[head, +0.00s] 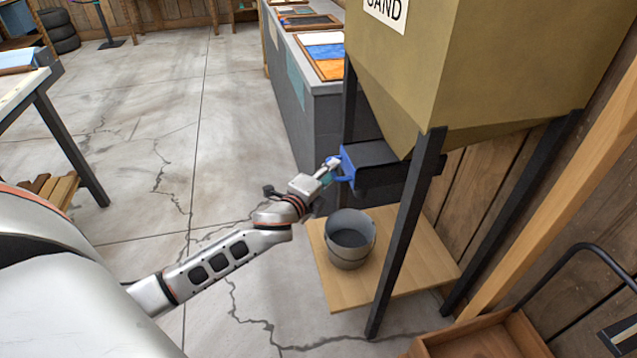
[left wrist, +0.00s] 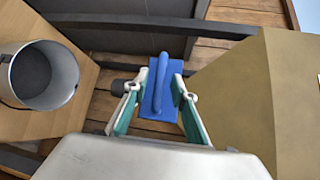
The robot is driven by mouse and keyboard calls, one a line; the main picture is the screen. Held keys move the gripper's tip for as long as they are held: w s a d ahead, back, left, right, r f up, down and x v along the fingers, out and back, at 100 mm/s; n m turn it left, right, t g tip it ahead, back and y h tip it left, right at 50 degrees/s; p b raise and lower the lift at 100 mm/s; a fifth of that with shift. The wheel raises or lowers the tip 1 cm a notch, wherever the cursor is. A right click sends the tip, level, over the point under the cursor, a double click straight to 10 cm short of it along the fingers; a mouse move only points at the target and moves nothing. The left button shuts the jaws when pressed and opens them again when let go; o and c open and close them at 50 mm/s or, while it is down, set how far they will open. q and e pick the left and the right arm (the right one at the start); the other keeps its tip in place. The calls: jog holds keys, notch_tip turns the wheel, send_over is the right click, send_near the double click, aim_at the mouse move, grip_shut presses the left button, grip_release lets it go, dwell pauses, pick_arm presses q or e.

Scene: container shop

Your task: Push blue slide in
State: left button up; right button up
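The blue slide (head: 347,167) is a blue plate with a handle at the outer end of the black chute (head: 380,165) under the sand hopper (head: 470,75). My left gripper (head: 329,167) is right at the slide's handle. In the left wrist view, the blue slide (left wrist: 163,110) shows between the spread fingers of the left gripper (left wrist: 164,92), with the raised handle in the middle. The fingers look apart from the handle; whether they touch the plate's edges I cannot tell. My right gripper is not in view.
A metal bucket (head: 348,250) stands on a wooden board (head: 415,262) below the chute. Black hopper legs (head: 405,235) stand close by. A grey counter (head: 310,110) is behind the gripper. A wooden cart (head: 480,338) is at lower right. The floor to the left is open.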

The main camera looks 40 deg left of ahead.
pick_arm(q)
jog(key=s+r, duration=0.1)
jog(key=s, duration=0.8)
jog(key=shift+s+d+r, duration=0.3)
jog(key=shift+s+d, duration=0.1)
jog(key=shift+d, duration=0.05)
jog(key=shift+f, duration=0.1)
